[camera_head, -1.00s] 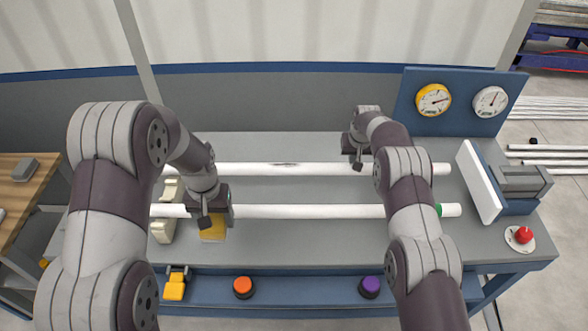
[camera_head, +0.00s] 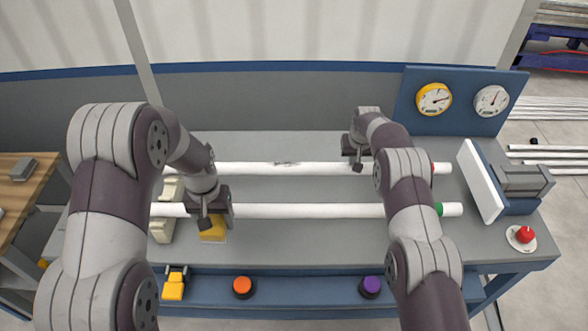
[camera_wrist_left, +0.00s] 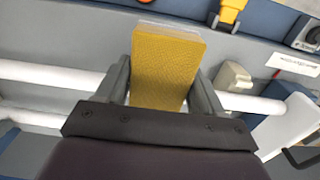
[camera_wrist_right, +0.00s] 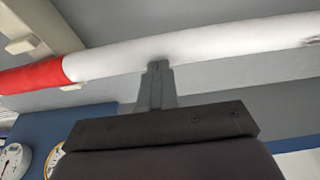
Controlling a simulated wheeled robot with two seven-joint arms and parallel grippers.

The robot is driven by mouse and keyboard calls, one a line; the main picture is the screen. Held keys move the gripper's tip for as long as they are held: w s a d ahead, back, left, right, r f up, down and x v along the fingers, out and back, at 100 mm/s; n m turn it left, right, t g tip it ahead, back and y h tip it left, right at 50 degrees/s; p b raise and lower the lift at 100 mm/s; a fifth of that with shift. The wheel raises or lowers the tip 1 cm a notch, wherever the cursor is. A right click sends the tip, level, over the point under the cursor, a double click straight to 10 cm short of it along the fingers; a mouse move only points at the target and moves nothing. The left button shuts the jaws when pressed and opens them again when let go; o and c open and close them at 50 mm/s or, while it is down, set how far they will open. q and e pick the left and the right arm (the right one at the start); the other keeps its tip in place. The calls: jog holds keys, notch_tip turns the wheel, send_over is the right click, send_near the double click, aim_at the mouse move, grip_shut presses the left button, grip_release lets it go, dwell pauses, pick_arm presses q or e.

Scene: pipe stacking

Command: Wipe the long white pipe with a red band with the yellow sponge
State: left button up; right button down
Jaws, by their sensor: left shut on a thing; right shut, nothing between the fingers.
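The long white pipe with a red band (camera_head: 240,168) lies across the back of the bench, with a dark smudge (camera_head: 287,164) near its middle. Its red band (camera_wrist_right: 32,76) shows clearly in the right wrist view. My left gripper (camera_head: 213,222) is shut on the yellow sponge (camera_wrist_left: 166,62), at the front pipe near its left end. The sponge also shows in the head view (camera_head: 212,232), low over the bench; I cannot tell whether it touches. My right gripper (camera_wrist_right: 157,68) is shut and empty, its fingertips at the red-banded pipe left of the band; contact is unclear.
A white pipe with a green band (camera_head: 300,211) lies in front, parallel to the other. Orange (camera_head: 243,286) and purple (camera_head: 371,286) buttons sit on the front ledge. A grey vise-like block (camera_head: 522,182) and a red button (camera_head: 525,235) stand at right. The bench between the pipes is clear.

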pick_arm(q)
notch_tip(320, 180, up, 3)
jog(key=shift+f+p, duration=0.2)
jog(key=shift+p, duration=1.05)
pick_arm(e)
notch_tip(320, 180, up, 5)
jog(key=shift+r, duration=0.15)
pick_arm(q)
jog(key=shift+r, duration=0.15)
pick_arm(e)
jog(key=shift+r, duration=0.3)
jog(key=shift+r, duration=0.1)
